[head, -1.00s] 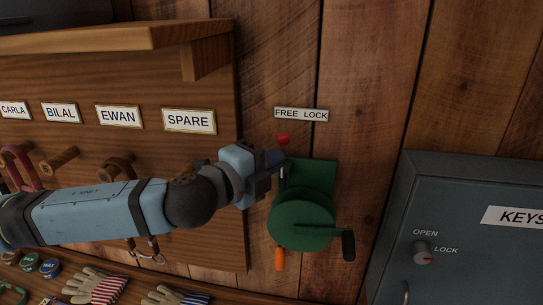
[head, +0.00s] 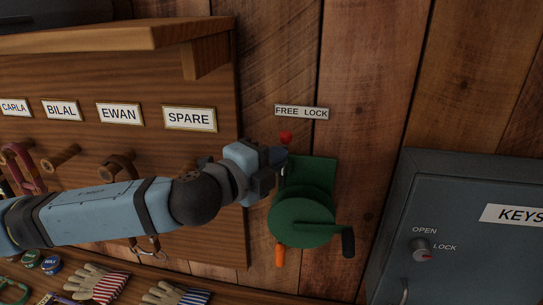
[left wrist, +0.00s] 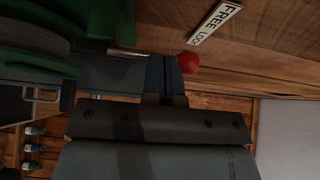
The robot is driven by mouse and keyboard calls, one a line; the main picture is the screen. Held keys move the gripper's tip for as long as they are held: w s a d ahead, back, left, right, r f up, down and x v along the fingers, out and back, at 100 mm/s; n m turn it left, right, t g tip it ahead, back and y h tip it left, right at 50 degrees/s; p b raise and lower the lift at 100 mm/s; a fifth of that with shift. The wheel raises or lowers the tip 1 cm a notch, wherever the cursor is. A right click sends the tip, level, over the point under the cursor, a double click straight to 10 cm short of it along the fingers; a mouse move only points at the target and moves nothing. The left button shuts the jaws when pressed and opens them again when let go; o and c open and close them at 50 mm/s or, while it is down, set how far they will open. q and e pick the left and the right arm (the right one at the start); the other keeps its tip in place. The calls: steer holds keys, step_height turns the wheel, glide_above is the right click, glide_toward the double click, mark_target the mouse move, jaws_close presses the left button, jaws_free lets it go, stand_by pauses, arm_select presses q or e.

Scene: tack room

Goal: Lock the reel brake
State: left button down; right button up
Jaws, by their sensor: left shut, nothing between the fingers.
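The green reel (head: 301,222) is fixed to the plank wall, with a black crank handle (head: 347,242) at its lower right. The brake lever's red knob (head: 286,137) stands above the reel, under the left half of the FREE LOCK sign (head: 301,113). My left gripper (head: 279,156) is shut and empty just below the knob, on the lever's left side. In the left wrist view the red knob (left wrist: 189,62) is beside my fingertips (left wrist: 166,82); I cannot tell whether they touch the lever. My right gripper is not in view.
A grey key cabinet (head: 471,181) with an OPEN/LOCK knob (head: 421,250) stands to the right. A wooden peg board (head: 90,84) with name labels and a shelf is at left. Gloves (head: 97,283) lie below. The wall between reel and cabinet is clear.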

arm_select(q)
steer(key=shift+d, duration=0.2)
steer(key=d+p, duration=0.2)
steer(key=shift+s+d+f, duration=0.1)
steer(key=shift+s+d, duration=0.2)
steer(key=shift+d, duration=0.05)
steer(key=shift+d+f, duration=0.1)
stand_by(0.7)
steer(key=shift+p, duration=0.3)
